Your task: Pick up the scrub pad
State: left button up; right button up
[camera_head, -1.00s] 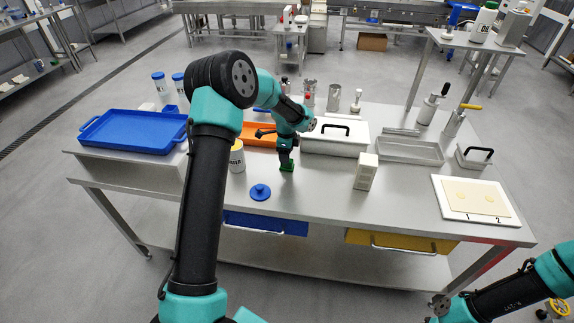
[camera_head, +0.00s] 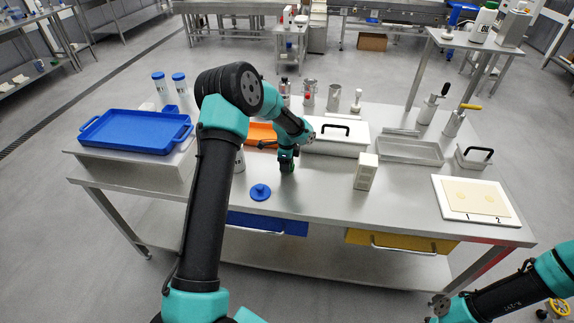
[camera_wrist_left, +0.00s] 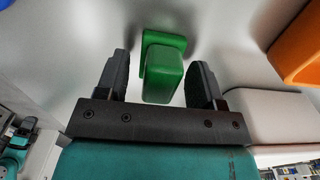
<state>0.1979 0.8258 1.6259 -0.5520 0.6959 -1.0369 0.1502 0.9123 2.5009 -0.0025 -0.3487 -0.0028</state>
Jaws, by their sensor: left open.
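The scrub pad is a green block with a wider base and a narrower raised part; in the left wrist view the scrub pad (camera_wrist_left: 163,75) lies on the steel table between my two dark fingers. My left gripper (camera_head: 287,168) points straight down at the table in the head view and hides nearly all of the pad there. The fingers stand apart on both sides of the pad, with a gap visible on each side.
A blue lid (camera_head: 260,192) lies in front of my left gripper. A white carton (camera_head: 366,172) stands to its right. An orange tray (camera_head: 262,133) and a white box (camera_head: 337,137) are behind. The steel table (camera_head: 320,190) is clear in front.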

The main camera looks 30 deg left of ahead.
pick_arm(q)
jog(key=c, duration=0.8)
jog(key=shift+r, duration=0.1)
jog(key=shift+r, duration=0.55)
jog(key=shift+s+d+r, duration=0.1)
jog(key=shift+s+r, duration=0.05)
jog(key=shift+r, duration=0.45)
jog(key=shift+s+d+r, duration=0.1)
jog(key=shift+r, duration=0.5)
jog(key=s+d, duration=0.2)
jog(key=s, duration=0.2)
jog(key=s+d+r, duration=0.1)
jog(key=s+d, duration=0.2)
jog(key=s, duration=0.1)
jog(key=s+d, duration=0.3)
jog(key=s, duration=0.2)
jog(key=shift+s+r, duration=0.1)
jog(key=shift+r, duration=0.1)
